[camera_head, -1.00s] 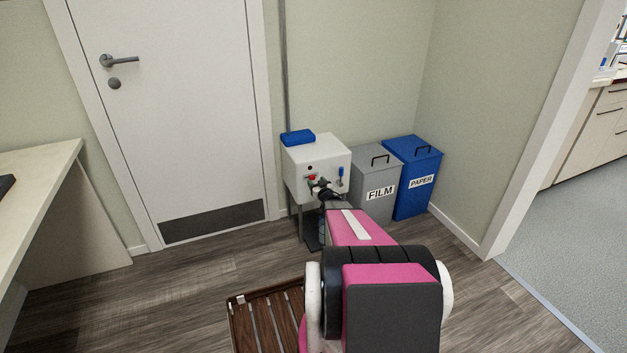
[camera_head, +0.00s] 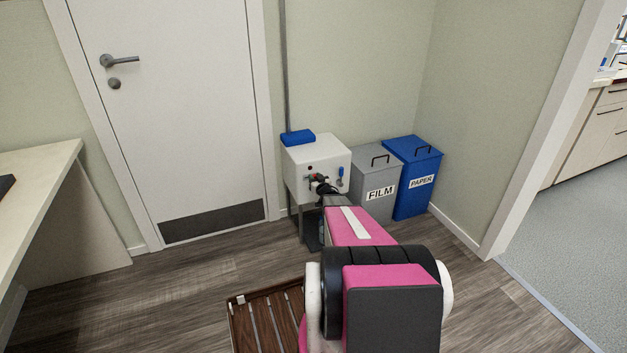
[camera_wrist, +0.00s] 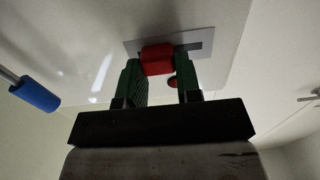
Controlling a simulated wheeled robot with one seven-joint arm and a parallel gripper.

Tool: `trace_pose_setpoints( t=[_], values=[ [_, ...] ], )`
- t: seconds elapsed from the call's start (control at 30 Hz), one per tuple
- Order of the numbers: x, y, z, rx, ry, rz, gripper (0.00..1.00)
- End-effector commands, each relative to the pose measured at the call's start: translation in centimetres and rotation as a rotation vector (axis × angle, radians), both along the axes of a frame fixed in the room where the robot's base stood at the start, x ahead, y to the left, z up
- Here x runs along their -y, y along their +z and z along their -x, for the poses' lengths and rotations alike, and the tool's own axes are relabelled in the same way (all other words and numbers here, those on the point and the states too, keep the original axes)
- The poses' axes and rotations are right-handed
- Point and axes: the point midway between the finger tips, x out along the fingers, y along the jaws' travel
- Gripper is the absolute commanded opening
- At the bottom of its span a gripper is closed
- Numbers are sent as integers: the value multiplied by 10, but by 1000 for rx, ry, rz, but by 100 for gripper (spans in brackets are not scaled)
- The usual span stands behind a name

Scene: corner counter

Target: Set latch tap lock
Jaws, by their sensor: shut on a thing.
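A white box unit (camera_head: 317,157) stands on legs against the wall. A red latch block (camera_wrist: 157,59) sits on a slotted metal plate (camera_wrist: 207,44) on its face, with dark slot showing to the block's right in the wrist view. My gripper (camera_wrist: 160,70) has its green fingers on both sides of the red block and is shut on it. In the head view my gripper (camera_head: 313,179) hides most of the latch. A blue-handled lever (camera_wrist: 36,95) is apart from the fingers; it also shows in the head view (camera_head: 340,171).
A grey FILM bin (camera_head: 376,174) and a blue PAPER bin (camera_head: 413,170) stand close to the unit's right. A blue object (camera_head: 299,137) lies on the unit's top. A closed door (camera_head: 170,100) is to the left. A slatted wooden piece (camera_head: 265,318) is low in front.

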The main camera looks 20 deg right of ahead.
Motion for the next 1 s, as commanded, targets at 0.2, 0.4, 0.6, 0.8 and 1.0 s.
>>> trace_pose_setpoints(
  t=[0.2, 0.4, 0.6, 0.8, 1.0],
  values=[
    [17, 0, -1, 0, -3, 2, 0],
    [18, 0, -1, 0, -6, 1, 38],
    [17, 0, -1, 1, -4, 0, 57],
    [16, 0, 1, 1, -3, 0, 57],
    [16, 1, 16, 0, -3, 0, 57]
  ],
)
